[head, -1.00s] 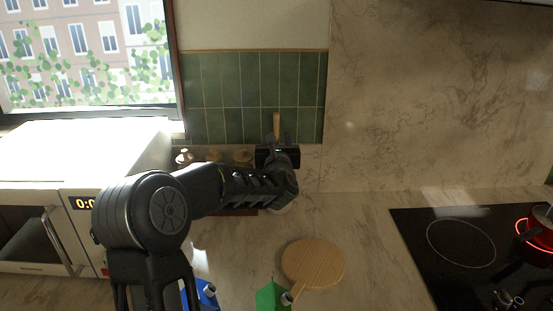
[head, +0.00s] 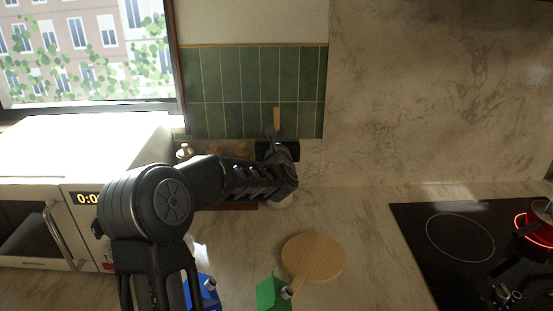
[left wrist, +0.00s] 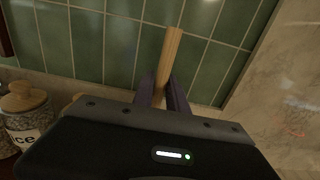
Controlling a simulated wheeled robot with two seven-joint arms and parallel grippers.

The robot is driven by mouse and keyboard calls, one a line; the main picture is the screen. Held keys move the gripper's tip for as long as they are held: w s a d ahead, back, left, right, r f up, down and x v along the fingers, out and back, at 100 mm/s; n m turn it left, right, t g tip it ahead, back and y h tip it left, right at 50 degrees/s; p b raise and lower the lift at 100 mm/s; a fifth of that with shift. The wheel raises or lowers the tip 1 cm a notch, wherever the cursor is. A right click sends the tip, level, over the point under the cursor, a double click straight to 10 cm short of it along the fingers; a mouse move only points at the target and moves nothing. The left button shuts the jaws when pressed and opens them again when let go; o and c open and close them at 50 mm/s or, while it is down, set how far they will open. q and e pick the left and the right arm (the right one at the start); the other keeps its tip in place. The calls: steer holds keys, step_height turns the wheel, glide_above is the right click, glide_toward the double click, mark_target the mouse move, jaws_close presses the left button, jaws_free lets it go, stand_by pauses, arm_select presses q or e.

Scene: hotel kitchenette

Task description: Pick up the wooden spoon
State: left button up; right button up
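The wooden spoon shows as a pale wooden handle standing up in front of the green tiles, in the head view (head: 277,120) and the left wrist view (left wrist: 171,52). Its lower part is hidden behind my gripper. My left gripper (head: 274,134) is at the handle, near the back wall. In the left wrist view its two dark fingers (left wrist: 162,88) lie close on either side of the handle and look shut on it.
Lidded jars (left wrist: 25,115) stand along the wall to the left. A round wooden board (head: 314,258), a green carton (head: 272,293) and a blue carton (head: 203,293) are on the counter in front. A cooktop (head: 450,240) with a red pot (head: 540,222) is at right.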

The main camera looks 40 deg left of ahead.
arm_select(q)
jaws_close()
steer(key=shift+r, duration=0.1)
stand_by(0.3)
step_height(320, 180, up, 18)
steer(key=shift+f+p, duration=0.1)
steer(key=shift+p, duration=0.3)
stand_by(0.9)
